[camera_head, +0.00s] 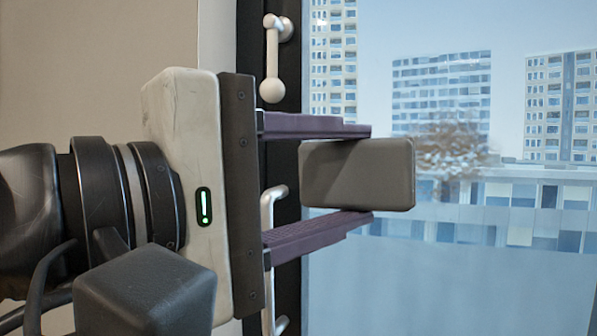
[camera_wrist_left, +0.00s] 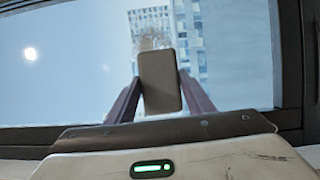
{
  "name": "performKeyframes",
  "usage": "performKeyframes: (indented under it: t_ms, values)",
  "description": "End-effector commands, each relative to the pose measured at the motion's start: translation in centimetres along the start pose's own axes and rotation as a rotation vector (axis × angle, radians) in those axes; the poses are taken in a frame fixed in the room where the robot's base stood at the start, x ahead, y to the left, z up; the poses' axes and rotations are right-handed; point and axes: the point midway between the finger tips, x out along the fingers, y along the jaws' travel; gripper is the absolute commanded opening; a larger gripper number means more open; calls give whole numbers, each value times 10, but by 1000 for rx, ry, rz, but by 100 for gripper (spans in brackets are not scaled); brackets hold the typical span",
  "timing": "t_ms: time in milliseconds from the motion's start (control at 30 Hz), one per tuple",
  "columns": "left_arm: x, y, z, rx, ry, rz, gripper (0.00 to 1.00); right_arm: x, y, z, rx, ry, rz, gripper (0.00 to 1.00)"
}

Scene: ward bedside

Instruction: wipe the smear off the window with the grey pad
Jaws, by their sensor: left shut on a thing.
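The grey pad (camera_head: 358,174) is held between the two purple fingers of my left gripper (camera_head: 370,174). The gripper is shut on it, with the pad's broad face toward the head camera. In the left wrist view the pad (camera_wrist_left: 160,82) stands upright between the fingers of the gripper (camera_wrist_left: 160,90). The window (camera_head: 420,270) fills the right of the head view. A brownish, mottled smear (camera_head: 452,150) shows on it just right of the pad. In the wrist view the smear (camera_wrist_left: 152,40) shows just beyond the pad's top. I cannot tell whether the pad touches the glass.
A dark window frame (camera_head: 290,230) runs upright behind my gripper. A white window handle (camera_head: 272,60) is above the gripper, and a pale bar handle (camera_head: 268,215) is partly hidden behind it. A beige wall (camera_head: 90,70) is at the left. Buildings show through the glass.

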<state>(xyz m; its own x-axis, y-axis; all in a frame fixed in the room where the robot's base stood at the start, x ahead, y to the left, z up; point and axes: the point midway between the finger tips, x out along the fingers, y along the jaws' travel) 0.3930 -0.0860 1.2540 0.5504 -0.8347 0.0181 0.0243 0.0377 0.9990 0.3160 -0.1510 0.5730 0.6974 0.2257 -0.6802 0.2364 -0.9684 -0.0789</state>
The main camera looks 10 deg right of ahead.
Motion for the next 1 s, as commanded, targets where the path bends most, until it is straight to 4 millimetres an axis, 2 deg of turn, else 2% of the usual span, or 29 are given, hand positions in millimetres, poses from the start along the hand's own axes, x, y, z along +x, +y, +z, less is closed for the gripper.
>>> performKeyframes:
  t_ms: [267,500,800,1000]
  values:
    - [26,1,-11,-4,1,-4,30,-10,-2,11,1,-39,1,31]
    - [45,1,-19,-4,0,-5,30,-16,-3,7,-1,-41,3,31]
    - [52,0,-21,0,0,-3,30,-13,-2,-5,-2,-21,4,31]
    - [52,0,-21,-1,0,-3,30,-13,-3,-6,-1,-19,4,31]
